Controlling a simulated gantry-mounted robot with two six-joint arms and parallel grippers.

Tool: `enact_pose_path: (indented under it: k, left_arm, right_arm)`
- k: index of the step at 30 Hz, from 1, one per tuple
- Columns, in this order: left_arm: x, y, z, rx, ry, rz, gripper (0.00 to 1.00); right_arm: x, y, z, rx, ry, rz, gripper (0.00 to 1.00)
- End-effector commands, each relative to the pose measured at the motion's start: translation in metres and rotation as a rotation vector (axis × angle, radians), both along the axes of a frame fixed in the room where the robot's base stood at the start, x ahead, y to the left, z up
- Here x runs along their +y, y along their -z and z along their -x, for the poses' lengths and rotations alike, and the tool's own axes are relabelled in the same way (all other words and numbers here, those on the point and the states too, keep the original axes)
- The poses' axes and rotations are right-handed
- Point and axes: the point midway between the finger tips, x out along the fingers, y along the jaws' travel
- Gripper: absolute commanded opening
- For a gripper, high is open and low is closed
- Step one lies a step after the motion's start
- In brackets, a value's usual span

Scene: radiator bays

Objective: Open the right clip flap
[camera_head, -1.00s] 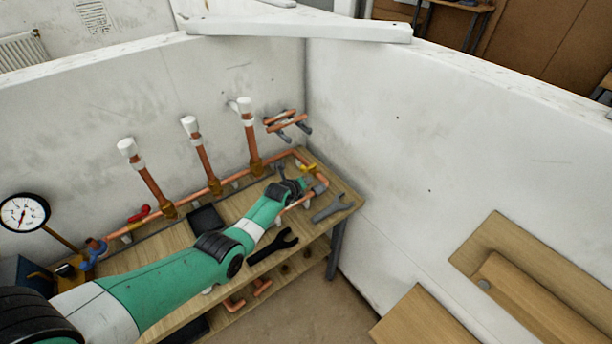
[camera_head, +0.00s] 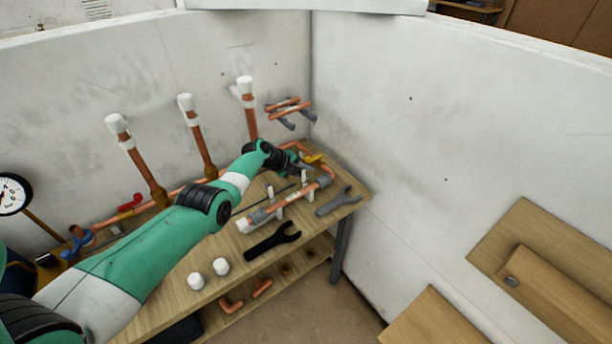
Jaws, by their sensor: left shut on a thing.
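The right clip (camera_head: 305,178) is partly hidden by my left gripper (camera_head: 301,168). My left arm reaches in from the left. The gripper's fingertips are at the top of the right clip and are shut on what appears to be its flap. The fine contact is too small to see clearly. My right gripper is not in view.
Two white caps (camera_head: 221,266) sit near the bench's front edge. Upright copper pipes (camera_head: 200,145) stand behind my arm. White walls close off the back and right.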

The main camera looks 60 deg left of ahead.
Motion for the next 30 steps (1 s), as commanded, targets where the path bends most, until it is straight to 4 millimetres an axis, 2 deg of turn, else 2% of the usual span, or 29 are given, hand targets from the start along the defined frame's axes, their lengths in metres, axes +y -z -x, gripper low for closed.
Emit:
enact_pose_path:
  k: [12,13,18,26,30]
  left_arm:
    - [0.000,0.002,0.000,0.002,0.000,0.007,0.00]
    - [0.000,0.002,0.000,0.002,0.000,0.007,0.29]
    - [0.000,0.001,0.000,0.001,0.000,0.007,0.56]
    - [0.000,0.000,0.000,0.000,0.000,0.007,0.56]
    - [-0.001,-0.006,0.003,0.001,-0.001,0.008,0.56]
  right_arm:
    - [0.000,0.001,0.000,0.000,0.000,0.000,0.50]
    - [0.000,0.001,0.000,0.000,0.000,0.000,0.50]
    - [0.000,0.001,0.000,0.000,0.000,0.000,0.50]
    - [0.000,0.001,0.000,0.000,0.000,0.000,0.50]
    - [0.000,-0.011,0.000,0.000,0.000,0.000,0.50]
